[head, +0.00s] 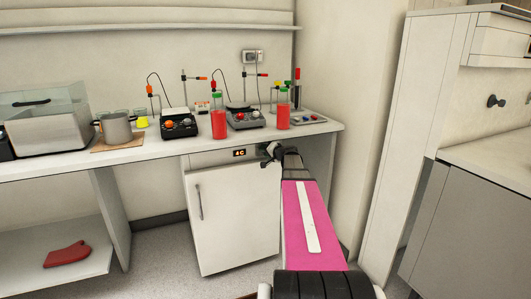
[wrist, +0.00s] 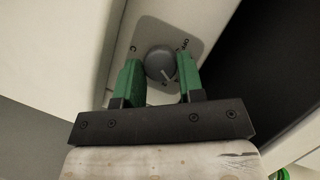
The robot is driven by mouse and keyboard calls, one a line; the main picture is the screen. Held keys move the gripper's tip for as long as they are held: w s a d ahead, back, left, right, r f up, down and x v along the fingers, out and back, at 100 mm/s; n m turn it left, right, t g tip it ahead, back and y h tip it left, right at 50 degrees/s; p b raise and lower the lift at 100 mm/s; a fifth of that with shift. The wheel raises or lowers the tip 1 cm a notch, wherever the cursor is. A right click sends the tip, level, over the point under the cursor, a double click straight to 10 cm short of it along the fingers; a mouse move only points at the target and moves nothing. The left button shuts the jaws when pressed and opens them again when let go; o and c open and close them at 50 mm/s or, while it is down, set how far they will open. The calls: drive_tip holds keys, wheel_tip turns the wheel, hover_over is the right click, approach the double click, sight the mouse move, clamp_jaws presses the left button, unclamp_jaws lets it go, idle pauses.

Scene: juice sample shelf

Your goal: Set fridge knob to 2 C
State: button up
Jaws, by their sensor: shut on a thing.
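The small white fridge (head: 232,215) stands under the bench with its door closed. Its orange display (head: 239,153) reads 4 C. The round grey knob (wrist: 160,63) sits on a grey plate (wrist: 184,39) with partly hidden markings, and a light pointer line on it points toward the lower right in the wrist view. My gripper (head: 268,152) is at the right end of the fridge's top panel. In the wrist view its green fingers (wrist: 160,78) are on either side of the knob, shut on it. In the head view the gripper hides the knob.
The bench (head: 165,145) above holds two red bottles (head: 219,122), stirrers (head: 179,125), a pot (head: 117,128) on a board and a clear-lidded box (head: 46,115). A red mitt (head: 67,254) lies on the low shelf. The floor before the fridge is clear.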

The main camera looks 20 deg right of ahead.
drive_tip(key=shift+d+f+m+t+y, duration=0.1)
drive_tip(key=shift+m+t+y, duration=0.3)
drive_tip(key=shift+m, duration=0.8)
drive_tip(key=shift+d+f+m+t+y, duration=0.1)
drive_tip(key=shift+m+t+y, duration=0.25)
drive_tip(key=shift+m, duration=0.85)
drive_tip(key=o, duration=0.9)
drive_tip(key=shift+s, duration=0.1)
drive_tip(key=v, duration=1)
drive_tip(key=shift+s+d+f, duration=0.1)
drive_tip(key=shift+s+d, duration=0.05)
drive_tip(key=shift+s, duration=0.15)
